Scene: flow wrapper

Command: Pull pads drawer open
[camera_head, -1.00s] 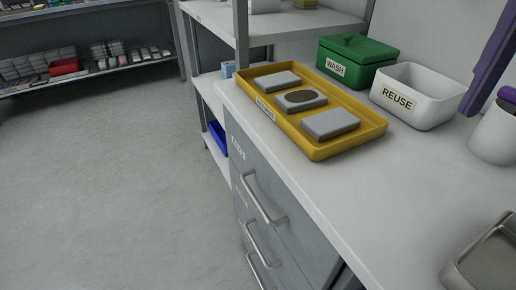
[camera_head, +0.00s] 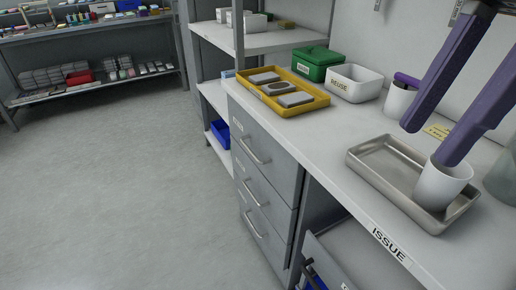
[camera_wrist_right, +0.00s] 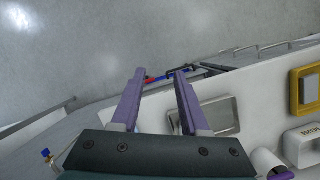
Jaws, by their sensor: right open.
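A grey cabinet with stacked drawers stands under the white counter in the head view. The top drawer (camera_head: 270,146) carries a small label too small to read and a bar handle (camera_head: 250,151). The drawers below have a middle handle (camera_head: 251,194) and a lower handle (camera_head: 254,225). All these drawers look shut. My right gripper (camera_head: 432,142) has two purple fingers spread apart over the counter, well to the right of the handles. In the right wrist view it is open and empty (camera_wrist_right: 160,72), with handles (camera_wrist_right: 273,46) at the upper right. My left gripper is out of view.
A yellow tray (camera_head: 318,105) holding grey pads sits above the drawers, near a green box (camera_head: 317,62) and white bin (camera_head: 354,83). A metal tray (camera_head: 365,160) and white cup (camera_head: 440,187) lie near my right fingers. The floor (camera_head: 120,180) before the drawers is clear.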

